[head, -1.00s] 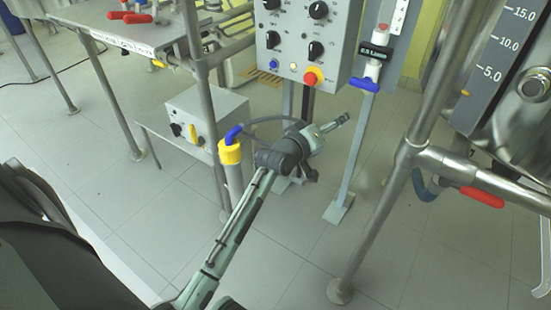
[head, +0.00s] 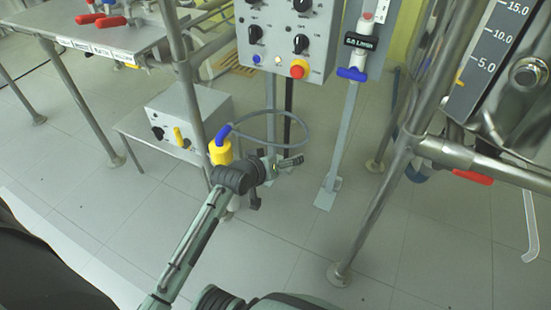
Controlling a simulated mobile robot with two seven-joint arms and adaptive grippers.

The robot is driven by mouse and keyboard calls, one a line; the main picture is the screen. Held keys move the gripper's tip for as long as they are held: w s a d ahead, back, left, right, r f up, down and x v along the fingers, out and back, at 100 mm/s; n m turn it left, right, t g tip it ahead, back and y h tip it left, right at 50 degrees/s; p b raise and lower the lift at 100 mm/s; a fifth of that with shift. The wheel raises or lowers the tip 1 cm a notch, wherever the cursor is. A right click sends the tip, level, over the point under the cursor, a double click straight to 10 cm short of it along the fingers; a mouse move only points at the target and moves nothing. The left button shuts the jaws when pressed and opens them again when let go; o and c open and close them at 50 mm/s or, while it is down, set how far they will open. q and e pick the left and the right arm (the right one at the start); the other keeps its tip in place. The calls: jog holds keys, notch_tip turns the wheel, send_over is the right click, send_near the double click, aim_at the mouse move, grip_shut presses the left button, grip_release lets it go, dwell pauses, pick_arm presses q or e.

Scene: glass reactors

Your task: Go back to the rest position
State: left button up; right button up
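My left arm comes in from the lower left and reaches up to the middle of the head view. Its gripper (head: 290,162) is in front of the control box's posts, above the floor, and points right. It is small and seen from the side, so I cannot tell whether its fingers are open or shut. I see no object in it. My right gripper is out of view. Dark parts of my own body fill the lower left corner and the bottom edge.
A grey control box (head: 283,28) with knobs hangs behind the gripper. A switch box (head: 186,122) and steel-framed table (head: 95,38) are at left. A steel frame post (head: 372,212) stands at right. Floor between is clear.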

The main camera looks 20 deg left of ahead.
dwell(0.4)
pick_arm(q)
jog(key=s+a+f+m+g+p, duration=0.1)
jog(key=s+f+m+g, duration=0.1)
jog(key=s, duration=0.6)
jog(key=s+a+f+m+g+y+p, duration=0.1)
jog(key=s+f+m+g, duration=0.1)
jog(key=s, duration=0.6)
jog(key=s+a+f+m+g+y+p, duration=0.1)
jog(key=s+a+f+m+g+p, duration=0.1)
jog(key=s, duration=0.7)
notch_tip(320, 180, down, 3)
jog(key=shift+r+g, duration=0.2)
jog(key=shift+g, duration=0.7)
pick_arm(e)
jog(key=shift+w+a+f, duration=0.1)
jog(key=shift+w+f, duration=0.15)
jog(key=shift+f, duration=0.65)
pick_arm(q)
jog(key=shift+w, duration=0.1)
